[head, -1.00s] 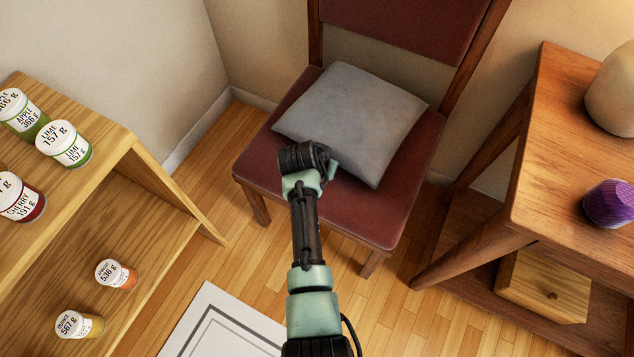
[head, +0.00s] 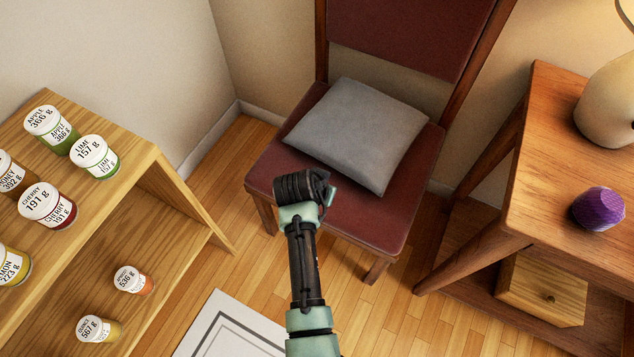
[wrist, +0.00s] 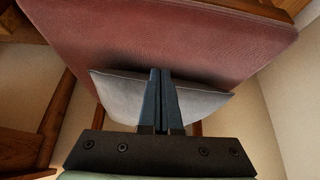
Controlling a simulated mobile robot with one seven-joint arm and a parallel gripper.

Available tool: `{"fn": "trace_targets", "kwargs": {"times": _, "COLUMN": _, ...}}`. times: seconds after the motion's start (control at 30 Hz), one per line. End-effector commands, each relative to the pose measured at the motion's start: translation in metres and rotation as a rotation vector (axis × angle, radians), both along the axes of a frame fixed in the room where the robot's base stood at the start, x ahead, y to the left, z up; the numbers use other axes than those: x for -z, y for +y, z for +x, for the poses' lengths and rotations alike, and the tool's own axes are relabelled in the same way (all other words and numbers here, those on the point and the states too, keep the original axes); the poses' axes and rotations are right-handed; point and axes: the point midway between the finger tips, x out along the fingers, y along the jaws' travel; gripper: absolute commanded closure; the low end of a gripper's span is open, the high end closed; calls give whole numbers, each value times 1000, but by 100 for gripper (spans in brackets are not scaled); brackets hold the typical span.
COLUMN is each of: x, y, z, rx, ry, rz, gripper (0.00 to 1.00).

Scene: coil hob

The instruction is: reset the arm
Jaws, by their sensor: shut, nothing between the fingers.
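My gripper (wrist: 160,84) shows in the wrist view with its two dark fingers together, shut and empty. In the head view my arm reaches up from the bottom, and its dark wrist end is in front of the chair seat's near left part; the fingertips are hidden there. The chair (head: 405,35) has a red-brown seat and back, and a grey cushion (head: 358,135) lies on the seat. The wrist view also shows the cushion (wrist: 115,92) behind the fingers and the chair's red padding (wrist: 170,35). I cannot tell any contact with the chair.
At left, a wooden shelf (head: 150,160) holds several labelled jars, including a cherry jar (head: 47,205). At right, a wooden table (head: 540,150) bears a purple object (head: 598,209) and a beige lamp base (head: 610,105). A grey-white mat (head: 215,320) lies on the floor.

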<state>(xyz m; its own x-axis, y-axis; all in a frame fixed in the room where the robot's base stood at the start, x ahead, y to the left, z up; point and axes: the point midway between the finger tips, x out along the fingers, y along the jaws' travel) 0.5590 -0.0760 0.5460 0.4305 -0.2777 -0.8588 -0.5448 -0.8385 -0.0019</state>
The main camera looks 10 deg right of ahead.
Motion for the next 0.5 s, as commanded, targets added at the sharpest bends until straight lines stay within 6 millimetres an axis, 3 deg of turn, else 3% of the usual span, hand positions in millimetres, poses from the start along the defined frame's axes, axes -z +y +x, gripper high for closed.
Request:
{"fn": "trace_targets", "kwargs": {"times": 0.03, "x": -13, "y": 4, "z": -5, "rx": -2, "ry": -1, "rz": -1, "gripper": 100}}
{"fn": "trace_targets", "kwargs": {"times": 0.2, "x": -33, "y": 11, "z": -15, "rx": -2, "ry": -1, "rz": -1, "gripper": 100}}
{"fn": "trace_targets", "kwargs": {"times": 0.5, "x": -42, "y": 14, "z": -21, "rx": -2, "ry": 1, "rz": -1, "gripper": 100}}
